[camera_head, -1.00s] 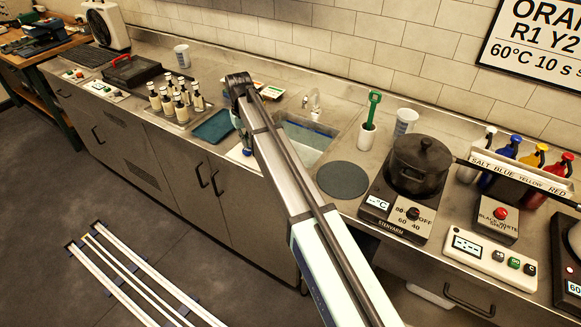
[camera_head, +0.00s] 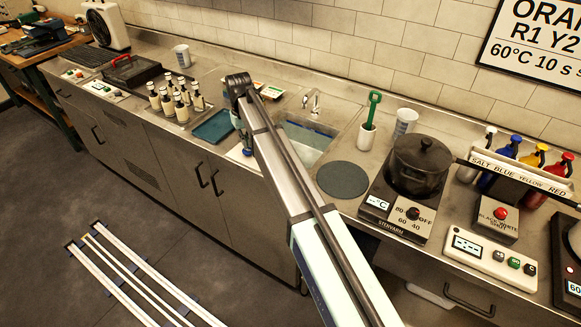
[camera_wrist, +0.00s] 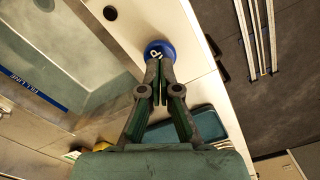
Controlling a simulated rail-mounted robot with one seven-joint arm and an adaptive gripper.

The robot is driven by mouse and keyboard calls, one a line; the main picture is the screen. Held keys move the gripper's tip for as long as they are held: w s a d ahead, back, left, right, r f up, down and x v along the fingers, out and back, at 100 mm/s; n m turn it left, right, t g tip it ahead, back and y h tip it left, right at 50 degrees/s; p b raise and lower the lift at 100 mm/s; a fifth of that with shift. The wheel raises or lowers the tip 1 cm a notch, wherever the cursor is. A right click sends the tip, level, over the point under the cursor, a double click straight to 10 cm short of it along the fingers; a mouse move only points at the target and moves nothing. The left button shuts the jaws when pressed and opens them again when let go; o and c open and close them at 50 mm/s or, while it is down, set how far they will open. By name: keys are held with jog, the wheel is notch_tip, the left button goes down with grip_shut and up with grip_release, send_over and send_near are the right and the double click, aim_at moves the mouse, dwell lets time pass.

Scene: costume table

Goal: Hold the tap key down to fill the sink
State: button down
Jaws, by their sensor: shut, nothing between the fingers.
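The blue round tap key (camera_wrist: 158,49), with white lettering partly hidden, sits on the pale counter strip beside the sink (camera_wrist: 75,45) in the wrist view. My gripper (camera_wrist: 160,70) is shut and empty, its fingertips over the near edge of the key. Whether they touch it or press it down I cannot tell. The sink shows a blue fill line on its wall, and its water level is unclear. In the head view the sink (camera_head: 322,151) lies right of my arm, with the tap (camera_head: 313,97) behind it. My arm mostly hides the gripper there.
A blue tray (camera_head: 213,127) and several bottles (camera_head: 181,106) stand left of my arm. A white cup with a green-handled tool (camera_head: 368,136), a round dark mat (camera_head: 342,180) and a pot on a heater (camera_head: 420,165) stand to the right.

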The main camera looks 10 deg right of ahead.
jog(key=shift+f, duration=0.6)
jog(key=shift+f, duration=0.35)
jog(key=shift+f+b, duration=0.35)
jog(key=shift+f, duration=0.05)
jog(key=shift+r+p, duration=1.35)
jog(key=shift+r, duration=1.25)
